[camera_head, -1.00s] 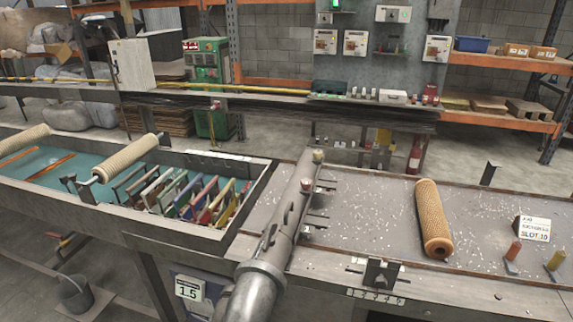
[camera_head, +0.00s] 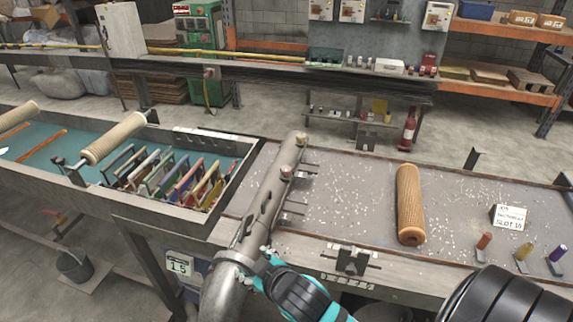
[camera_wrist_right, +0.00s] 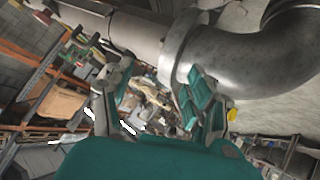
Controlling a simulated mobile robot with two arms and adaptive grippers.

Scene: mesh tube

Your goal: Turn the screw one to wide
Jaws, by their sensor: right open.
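A grey metal tube (camera_head: 258,212) slants over the front of the bench, with slots along it and an elbow (camera_head: 222,283) at its lower end. Two round knob-like heads, a nearer one (camera_head: 287,171) and a farther one (camera_head: 301,138), sit near its upper end. I cannot tell which part is screw one or its setting. My right gripper (camera_head: 259,268), teal and grey, is open beside the elbow's collar. In the right wrist view the open fingers (camera_wrist_right: 155,97) reach up near the tube and flange (camera_wrist_right: 185,50); contact is unclear. My left gripper is out of view.
A tan mesh roll (camera_head: 409,205) lies on the speckled bench (camera_head: 345,200). A dark bracket (camera_head: 352,262) sits at the front edge. Coloured pegs (camera_head: 523,252) and a slot card (camera_head: 510,217) stand right. A teal-lined trough (camera_head: 60,150) with coloured frames is left.

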